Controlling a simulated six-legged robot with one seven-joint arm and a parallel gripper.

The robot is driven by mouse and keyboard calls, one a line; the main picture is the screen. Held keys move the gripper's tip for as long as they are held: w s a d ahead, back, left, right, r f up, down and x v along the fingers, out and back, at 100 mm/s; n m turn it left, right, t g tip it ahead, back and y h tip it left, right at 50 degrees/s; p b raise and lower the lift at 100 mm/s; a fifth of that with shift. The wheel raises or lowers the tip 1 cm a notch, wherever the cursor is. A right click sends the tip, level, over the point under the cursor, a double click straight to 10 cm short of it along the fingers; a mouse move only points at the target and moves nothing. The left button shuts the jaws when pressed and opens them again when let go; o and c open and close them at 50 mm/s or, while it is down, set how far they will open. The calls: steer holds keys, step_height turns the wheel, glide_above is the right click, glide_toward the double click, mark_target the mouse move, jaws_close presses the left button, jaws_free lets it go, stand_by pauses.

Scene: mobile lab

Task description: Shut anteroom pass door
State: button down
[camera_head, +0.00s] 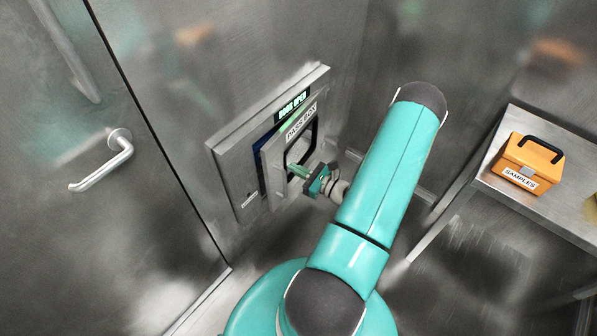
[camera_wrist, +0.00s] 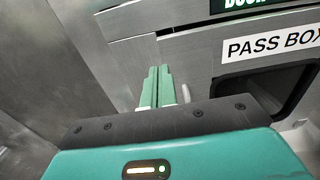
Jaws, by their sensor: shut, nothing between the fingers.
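The pass door (camera_head: 273,172) is a grey metal panel with a dark window and a "PASS BOX" label. It stands slightly ajar from its wall frame (camera_head: 229,172), with a dark bluish gap along its left edge. A lit green display (camera_head: 292,104) above it seems to read "DOOR OPEN". My gripper (camera_head: 298,172) is shut and empty, at the lower part of the door's front. In the wrist view, its green fingers (camera_wrist: 155,84) are together and point at the grey panel left of the door window (camera_wrist: 282,92). I cannot tell whether they touch it.
A large metal door with a lever handle (camera_head: 105,163) is on the left. On the right, a metal table (camera_head: 487,187) holds an orange case labelled "SAMPLES" (camera_head: 528,161). Bare floor shows between the pass box wall and the table.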

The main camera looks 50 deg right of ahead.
mark_target(266, 154)
steer(key=w, duration=0.6)
steer(key=w+a, duration=0.1)
steer(key=w, duration=0.2)
steer(key=shift+a, duration=0.1)
steer(key=w, duration=0.3)
steer(key=shift+w+a, duration=0.15)
steer(key=shift+a, duration=0.15)
steer(key=shift+s, duration=0.2)
